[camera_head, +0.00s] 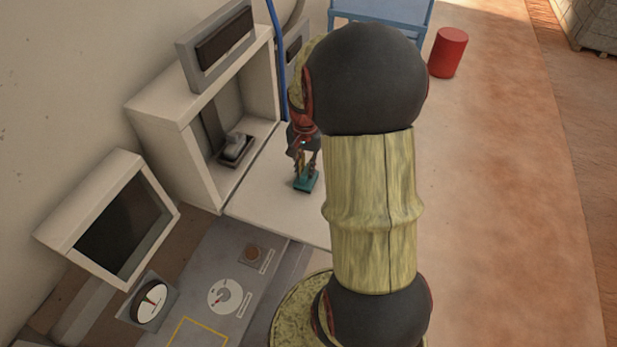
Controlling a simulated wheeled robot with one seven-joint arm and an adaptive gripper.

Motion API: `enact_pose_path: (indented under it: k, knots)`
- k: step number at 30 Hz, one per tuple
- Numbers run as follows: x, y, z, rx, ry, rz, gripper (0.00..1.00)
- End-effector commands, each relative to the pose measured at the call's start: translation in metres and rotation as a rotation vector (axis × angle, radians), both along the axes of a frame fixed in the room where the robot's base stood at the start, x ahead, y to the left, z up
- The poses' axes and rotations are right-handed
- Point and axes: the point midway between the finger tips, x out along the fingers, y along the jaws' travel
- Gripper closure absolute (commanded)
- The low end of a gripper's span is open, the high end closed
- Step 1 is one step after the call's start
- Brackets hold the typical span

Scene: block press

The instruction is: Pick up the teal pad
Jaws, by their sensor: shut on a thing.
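The teal pad (306,182) is a small flat block over the right part of the white table surface in front of the press. My gripper (306,172) points down with its fingers at the pad and is shut on it. I cannot tell whether the pad touches the table or is held slightly above it. My arm hides the area to the right of the gripper.
The white press housing (165,125) stands left of the gripper, with a grey block on a dark base (235,148) inside. A monitor (115,222) and a control panel with dials (225,296) are in front. A red cylinder (448,53) stands on the floor behind right.

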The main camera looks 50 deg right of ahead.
Motion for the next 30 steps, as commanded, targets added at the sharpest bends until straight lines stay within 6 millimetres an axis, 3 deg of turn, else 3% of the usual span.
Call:
enact_pose_path:
  k: [11,30]
  knots:
    - [0.000,0.000,0.003,-0.001,0.000,0.000,1.00]
    - [0.000,0.000,0.037,-0.001,0.000,0.000,1.00]
